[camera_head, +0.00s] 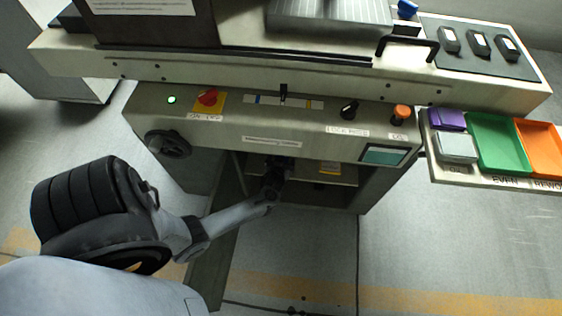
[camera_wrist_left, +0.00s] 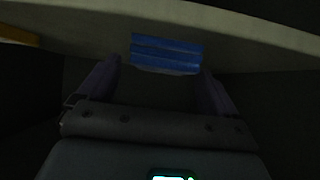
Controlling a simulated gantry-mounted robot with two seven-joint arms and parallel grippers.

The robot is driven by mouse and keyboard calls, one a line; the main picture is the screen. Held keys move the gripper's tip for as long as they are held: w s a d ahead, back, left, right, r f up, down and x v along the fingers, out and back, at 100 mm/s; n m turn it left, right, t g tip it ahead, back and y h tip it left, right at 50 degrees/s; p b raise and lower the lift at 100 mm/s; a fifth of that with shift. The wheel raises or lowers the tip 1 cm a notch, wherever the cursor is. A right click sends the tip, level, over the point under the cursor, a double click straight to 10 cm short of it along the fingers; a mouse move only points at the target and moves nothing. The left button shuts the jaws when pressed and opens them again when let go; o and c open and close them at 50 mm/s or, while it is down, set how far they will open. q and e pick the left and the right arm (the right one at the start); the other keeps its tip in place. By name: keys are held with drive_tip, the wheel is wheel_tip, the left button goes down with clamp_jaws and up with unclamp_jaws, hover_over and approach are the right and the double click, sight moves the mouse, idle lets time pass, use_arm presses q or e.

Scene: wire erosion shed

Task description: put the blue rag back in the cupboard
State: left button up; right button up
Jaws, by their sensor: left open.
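The blue rag (camera_wrist_left: 166,52) looks like a folded stack with ridged edges, lying on a pale shelf (camera_wrist_left: 258,36) in the dark cupboard. My left gripper (camera_wrist_left: 160,68) is open, with its fingers either side of the rag's near edge; I cannot tell whether they touch it. In the head view my left arm reaches into the open cupboard (camera_head: 340,195) under the machine. The left gripper (camera_head: 277,178) is dim there, and the rag cannot be made out. My right gripper is in neither view.
An open door panel (camera_head: 212,262) hangs at the cupboard's left, beside my arm. A yellow item (camera_head: 330,167) is on the shelf to the right. The control panel (camera_head: 270,125) overhangs the opening. Purple, green and orange trays (camera_head: 497,140) stand at right.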

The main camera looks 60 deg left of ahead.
use_arm(q)
drive_tip(key=s+d+r+m+h+p, duration=0.2)
drive_tip(key=d+r+m+h+p, duration=0.1)
drive_tip(key=d+r, duration=0.65)
drive_tip(key=s+d+r+m+h+p, duration=0.2)
drive_tip(key=s+d+r+h+p, duration=0.15)
drive_tip(key=d+r, duration=0.55)
drive_tip(key=s+d+r+m+g+h, duration=0.2)
drive_tip(key=s+d+r+m+g, duration=0.1)
drive_tip(key=s+d+r+m, duration=0.4)
drive_tip(key=s+d+r, duration=0.2)
drive_tip(key=d+r, duration=0.1)
drive_tip(key=shift+s+r, duration=0.15)
drive_tip(key=shift+r, duration=0.25)
drive_tip(key=shift+h, duration=0.25)
